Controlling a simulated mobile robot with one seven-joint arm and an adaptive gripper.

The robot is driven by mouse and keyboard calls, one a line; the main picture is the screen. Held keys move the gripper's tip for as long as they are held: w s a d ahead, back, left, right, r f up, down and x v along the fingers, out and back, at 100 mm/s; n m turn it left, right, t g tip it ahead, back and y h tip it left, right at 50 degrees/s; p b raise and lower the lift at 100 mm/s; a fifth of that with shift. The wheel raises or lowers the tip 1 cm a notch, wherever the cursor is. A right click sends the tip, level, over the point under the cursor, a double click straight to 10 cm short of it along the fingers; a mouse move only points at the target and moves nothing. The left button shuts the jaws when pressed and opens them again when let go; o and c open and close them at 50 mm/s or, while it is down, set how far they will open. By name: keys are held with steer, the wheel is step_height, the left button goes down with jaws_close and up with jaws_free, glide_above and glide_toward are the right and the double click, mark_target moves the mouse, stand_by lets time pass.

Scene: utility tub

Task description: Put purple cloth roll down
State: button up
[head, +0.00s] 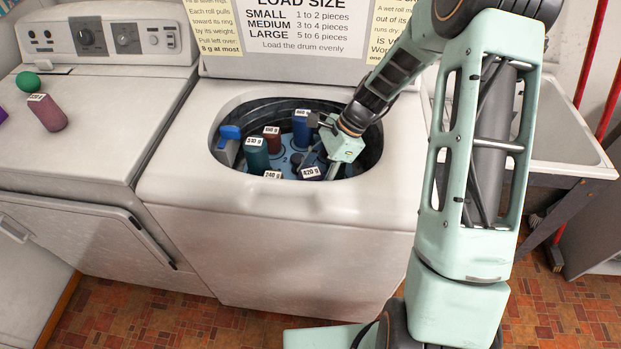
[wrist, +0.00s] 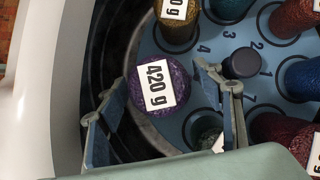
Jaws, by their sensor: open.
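The purple cloth roll (wrist: 165,108) stands on end in the washer drum, its 420 g label facing up in the wrist view. In the head view its label (head: 310,173) shows at the drum's front right, with most of the roll hidden. My gripper (wrist: 163,80) is open, one finger on each side of the roll. In the head view my gripper (head: 326,158) reaches down into the drum. The roll sits at the edge of the blue numbered plate (wrist: 208,48); its foot is hidden, so I cannot tell which ring it is in.
Several other labelled rolls stand close by, including a green one (head: 257,155) and a blue one (head: 301,128). A dark central post (wrist: 241,64) is right of my right finger. The washer's rim (head: 190,150) surrounds everything.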

steer(key=v, duration=1.2)
steer(key=shift+p, duration=0.3)
steer(key=shift+r, duration=0.15)
